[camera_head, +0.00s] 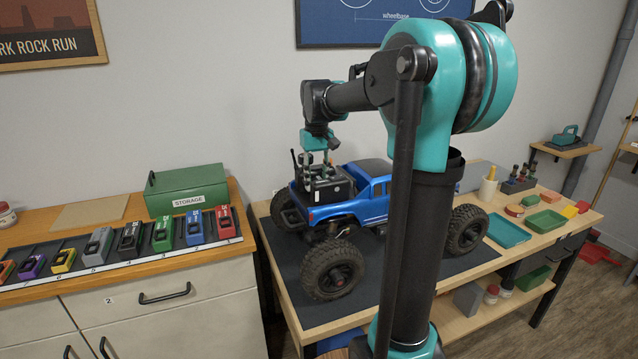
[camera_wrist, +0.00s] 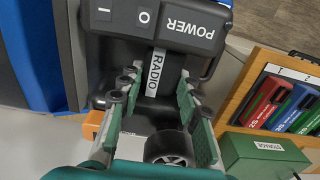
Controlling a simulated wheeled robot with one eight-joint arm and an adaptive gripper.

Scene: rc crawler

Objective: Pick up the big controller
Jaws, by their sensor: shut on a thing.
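In the wrist view the controller (camera_wrist: 150,50) fills the upper middle, with a POWER switch block and a white RADIO strip. My gripper (camera_head: 319,172) reaches down onto the controller from above. In the wrist view my gripper (camera_wrist: 157,88) has its fingers on either side of the part with the RADIO strip, shut on it. The exact finger contact is partly hidden. I cannot tell whether the controller touches the truck.
The blue truck (camera_head: 365,207) with big black tyres stands on a dark mat on the workbench. Trays (camera_head: 507,230) and small parts lie on the bench's right.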

